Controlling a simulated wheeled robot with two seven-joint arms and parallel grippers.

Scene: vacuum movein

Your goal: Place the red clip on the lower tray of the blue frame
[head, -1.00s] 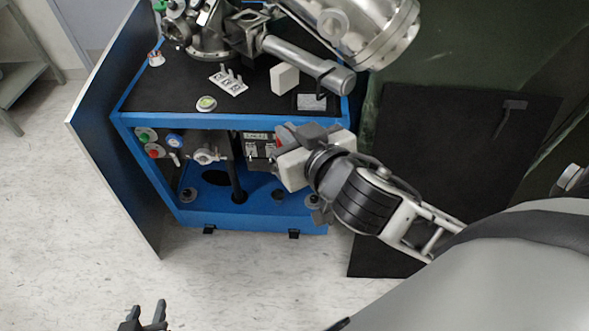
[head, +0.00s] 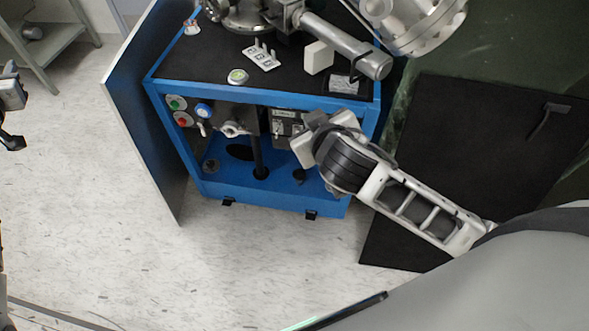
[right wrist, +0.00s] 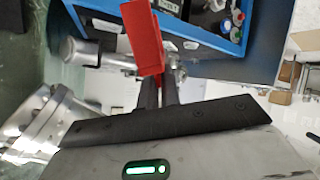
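The red clip (right wrist: 145,40) shows in the right wrist view, pinched between the dark fingers of my right gripper (right wrist: 160,92) and sticking out past them. In the head view my right gripper (head: 308,134) is at the front right of the blue frame (head: 270,93), level with the opening below its black top. The clip is hidden there. The lower tray (head: 225,190) is the blue floor of the frame, below my gripper. My left gripper (head: 12,112) is partly in view at the left edge, far from the frame; its finger opening is unclear.
A black post (head: 257,150) rises from the lower tray. A panel with buttons (head: 180,112) and valves is in the upper left of the opening. Metal vacuum parts (head: 340,45) stand above the top. A dark side panel (head: 145,100) flanks the left. The floor in front is clear.

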